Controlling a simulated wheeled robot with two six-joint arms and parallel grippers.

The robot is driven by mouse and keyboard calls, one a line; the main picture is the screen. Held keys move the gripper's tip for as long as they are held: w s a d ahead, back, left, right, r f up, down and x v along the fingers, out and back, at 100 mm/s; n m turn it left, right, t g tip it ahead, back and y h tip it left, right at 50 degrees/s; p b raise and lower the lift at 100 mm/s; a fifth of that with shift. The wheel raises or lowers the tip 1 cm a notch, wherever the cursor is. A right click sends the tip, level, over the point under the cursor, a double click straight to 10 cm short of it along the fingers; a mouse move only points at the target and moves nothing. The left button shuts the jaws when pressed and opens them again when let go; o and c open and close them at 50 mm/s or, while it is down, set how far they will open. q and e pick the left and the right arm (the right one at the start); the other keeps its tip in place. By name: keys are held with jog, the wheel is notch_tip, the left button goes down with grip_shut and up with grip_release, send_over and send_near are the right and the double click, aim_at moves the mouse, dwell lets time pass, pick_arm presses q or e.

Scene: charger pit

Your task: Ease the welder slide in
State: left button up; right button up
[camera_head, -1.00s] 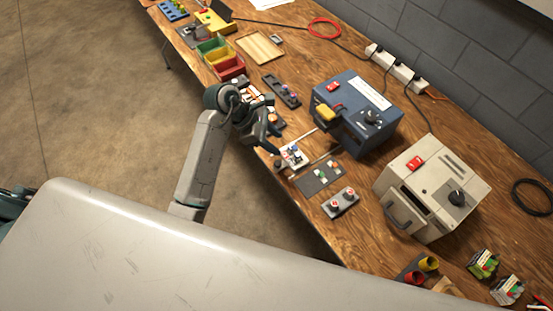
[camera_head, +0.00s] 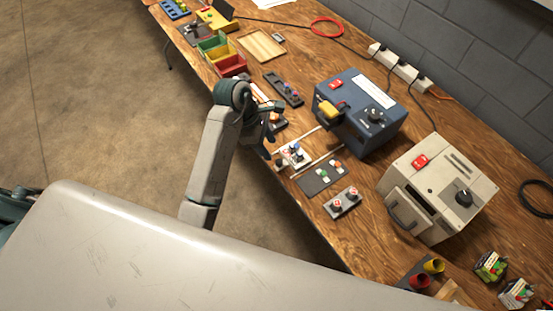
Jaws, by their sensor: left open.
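The blue welder (camera_head: 360,112) stands on the bench right of centre, with a red switch, a black knob and a yellow part on its left side. Two light rails run from it toward the bench's front edge. The slide, a small pale plate (camera_head: 294,156) with blue and dark parts, sits out on the rails near that edge, apart from the welder's body. My left gripper (camera_head: 271,132) is open and empty, just to the left of the slide. I cannot tell whether a finger touches it. My right gripper is out of view.
A dark panel (camera_head: 321,179) and a grey two-button box (camera_head: 342,202) lie to the right of the slide. A beige machine (camera_head: 436,190) stands further right. Coloured bins (camera_head: 222,57) and a dark strip (camera_head: 284,89) lie to the left. A power strip (camera_head: 400,68) runs along the wall.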

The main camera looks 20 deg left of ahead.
aim_at(279, 161)
pick_arm(q)
jog(key=shift+p+x, duration=0.55)
jog(key=shift+x, duration=2.8)
grip_shut()
